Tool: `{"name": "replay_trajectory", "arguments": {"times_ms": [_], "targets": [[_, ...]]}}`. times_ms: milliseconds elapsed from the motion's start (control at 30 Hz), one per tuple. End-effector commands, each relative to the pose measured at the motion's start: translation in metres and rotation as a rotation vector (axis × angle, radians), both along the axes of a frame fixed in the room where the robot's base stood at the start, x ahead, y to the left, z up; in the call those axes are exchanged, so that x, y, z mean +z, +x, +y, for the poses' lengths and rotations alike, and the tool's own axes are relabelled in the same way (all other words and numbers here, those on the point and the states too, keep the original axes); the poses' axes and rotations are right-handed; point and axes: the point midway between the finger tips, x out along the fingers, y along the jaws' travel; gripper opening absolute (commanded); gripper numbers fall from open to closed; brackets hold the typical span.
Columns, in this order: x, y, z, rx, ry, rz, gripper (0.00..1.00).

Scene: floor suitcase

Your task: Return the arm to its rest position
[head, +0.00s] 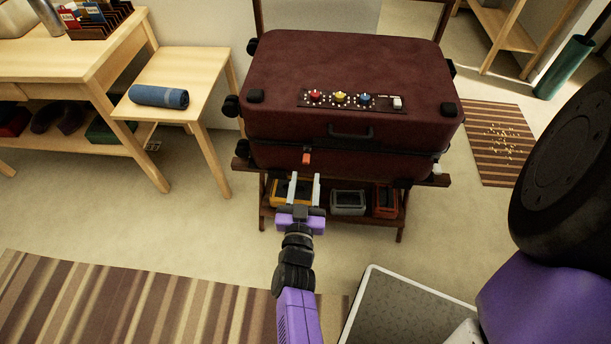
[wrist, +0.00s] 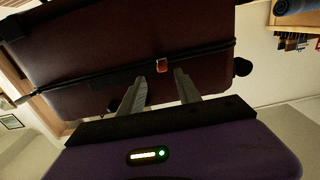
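My gripper (head: 305,188) is in front of the maroon suitcase (head: 290,75), below its front edge, at the end of my purple and black arm. Its two grey fingers stand apart with nothing between them, and the wrist view shows the same gap (wrist: 166,82). A small orange-red latch (head: 306,159) on the suitcase front lies just beyond the fingertips. In the wrist view the latch (wrist: 160,66) shows close past the fingers, with a gap apparent; exact contact is hard to tell. The suitcase is shut and lies flat on a dark wooden rack (head: 400,235).
The rack's lower shelf holds several small bins, including a grey one (head: 348,203). A light wooden bench (head: 190,68) with a rolled blue towel (head: 158,96) stands at left. Striped rugs lie front left (head: 120,300) and right (head: 480,120). Open floor lies left of my arm.

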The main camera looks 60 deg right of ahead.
Motion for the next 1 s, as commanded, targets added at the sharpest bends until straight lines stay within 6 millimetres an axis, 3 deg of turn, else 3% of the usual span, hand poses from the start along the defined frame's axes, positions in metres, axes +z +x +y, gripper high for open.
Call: {"name": "replay_trajectory", "arguments": {"times_ms": [600, 733, 1000], "targets": [[-0.003, 0.002, -0.001, 0.008, 0.032, -0.034, 0.40], [0.012, -0.020, -0.016, -0.021, 0.056, -0.088, 0.40], [0.050, -0.047, 0.025, 0.075, 0.132, -0.125, 0.40]]}}
